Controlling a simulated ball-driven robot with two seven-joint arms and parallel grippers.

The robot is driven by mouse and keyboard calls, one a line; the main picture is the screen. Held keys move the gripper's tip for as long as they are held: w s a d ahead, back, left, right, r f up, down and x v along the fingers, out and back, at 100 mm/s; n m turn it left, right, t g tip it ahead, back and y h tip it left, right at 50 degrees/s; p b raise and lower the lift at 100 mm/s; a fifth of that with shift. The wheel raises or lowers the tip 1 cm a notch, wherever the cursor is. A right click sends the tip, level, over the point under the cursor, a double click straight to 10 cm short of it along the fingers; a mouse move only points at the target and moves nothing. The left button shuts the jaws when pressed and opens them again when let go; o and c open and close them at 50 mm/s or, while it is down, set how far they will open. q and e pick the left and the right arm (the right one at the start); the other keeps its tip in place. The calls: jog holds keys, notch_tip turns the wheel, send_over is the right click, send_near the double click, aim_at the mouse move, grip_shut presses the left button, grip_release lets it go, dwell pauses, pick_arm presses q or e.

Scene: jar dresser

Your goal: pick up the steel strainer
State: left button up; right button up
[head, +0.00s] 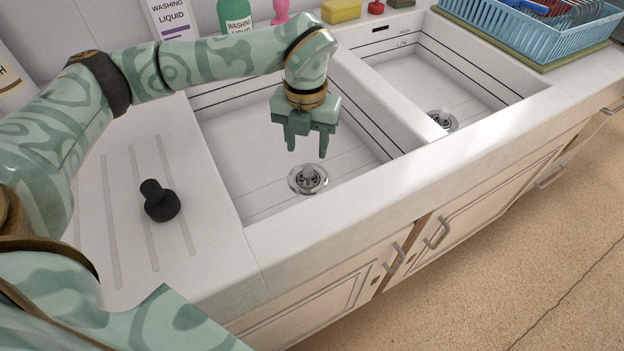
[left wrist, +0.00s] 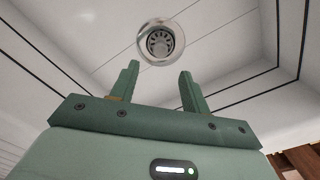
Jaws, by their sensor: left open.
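A steel strainer (head: 308,179) with a small upright knob sits in the drain on the floor of the left sink basin. It also shows in the left wrist view (left wrist: 160,43), as a round slotted piece inside a shiny drain ring, beyond the fingertips. My left gripper (head: 307,153) is open and empty, pointing down inside the left basin, above and apart from the strainer. In the left wrist view its two fingers (left wrist: 159,72) stand apart with nothing between them. A similar steel strainer (head: 443,120) sits in the right basin's drain. My right gripper is not in view.
A divider (head: 385,103) separates the basins, and the basin walls surround my left gripper. A green bottle (head: 235,17), yellow sponge (head: 341,11) and blue rack (head: 535,30) line the back.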

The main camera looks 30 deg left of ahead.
aim_at(308, 168)
pick_arm(q)
notch_tip(308, 168, down, 4)
jog(key=shift+a+r+b, duration=0.15)
jog(key=shift+r+b, duration=0.1)
jog(key=shift+b, duration=0.2)
jog(key=shift+f, duration=0.15)
notch_tip(308, 168, down, 3)
jog(key=shift+w+f+b, duration=0.1)
jog(key=shift+w+b, duration=0.05)
jog(key=shift+b, duration=0.95)
notch_tip(308, 168, down, 2)
jog(key=shift+w+f+b, duration=0.1)
jog(key=shift+f+b, duration=0.05)
jog(key=shift+b, duration=0.4)
jog(key=shift+r, duration=0.2)
grip_shut()
